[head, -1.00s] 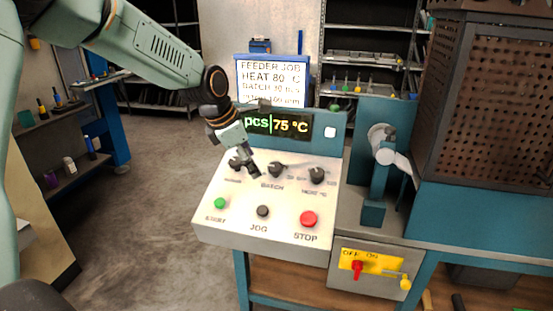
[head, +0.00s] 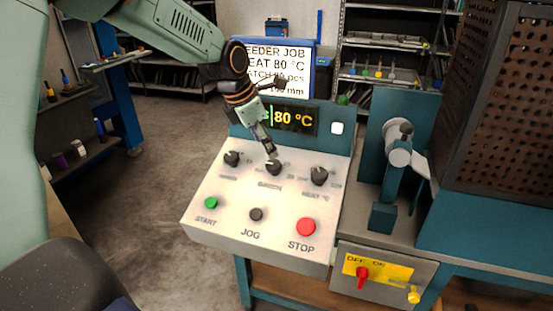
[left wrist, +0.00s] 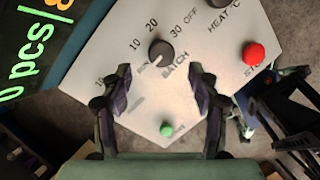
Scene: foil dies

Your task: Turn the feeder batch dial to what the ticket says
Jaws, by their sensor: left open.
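The batch dial (head: 274,168) is a black knob in the middle of the dial row on the pale sloping panel. In the left wrist view the batch dial (left wrist: 160,52) has a light mark toward its lower left, with 10, 20 and 30 printed around it. My left gripper (head: 270,150) is just above it in the head view; in the left wrist view its open fingers (left wrist: 160,82) stand apart, empty, below the knob. The ticket (head: 280,72) reads heat 80 °C; its batch number is partly hidden and unclear. The display (head: 297,120) shows 80 °C. My right gripper is not in view.
The heat dial (head: 319,177) is to the right and another dial (head: 232,158) to the left. Green start (head: 211,203), dark jog (head: 256,214) and red stop (head: 306,227) buttons lie in front. A grey lever mechanism (head: 397,155) stands right of the panel.

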